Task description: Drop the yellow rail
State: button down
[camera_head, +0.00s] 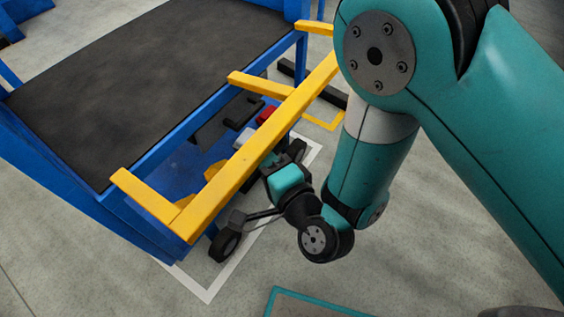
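The yellow rail (250,155) is a long bar that runs diagonally along the near right side of a blue cart (160,155). Three yellow arms join the bar toward the cart: one at the lower left (146,194), one in the middle (258,85) and one at the top. The bar stands out beside the cart's dark deck (140,85), roughly level with it. My gripper (272,161) is just right of the bar's middle, close to it. Its fingertips are small and partly hidden, so I cannot tell whether they touch the rail or are open.
Below the rail are small red (265,114) and white (245,136) parts. A black caster wheel (225,245) stands at the cart's lower corner. White lines (209,300) mark the floor around the cart.

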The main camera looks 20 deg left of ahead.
jog(key=shift+s+a+r, duration=0.1)
jog(key=shift+a+r, duration=0.1)
jog(key=shift+r, duration=0.2)
jog(key=shift+s+a+r, duration=0.1)
jog(key=shift+a+r, duration=0.05)
jog(key=shift+r, duration=0.25)
jog(key=shift+d, duration=0.2)
jog(key=c, duration=1.1)
grip_release()
jog(key=shift+w, duration=0.1)
jog(key=shift+d, duration=0.1)
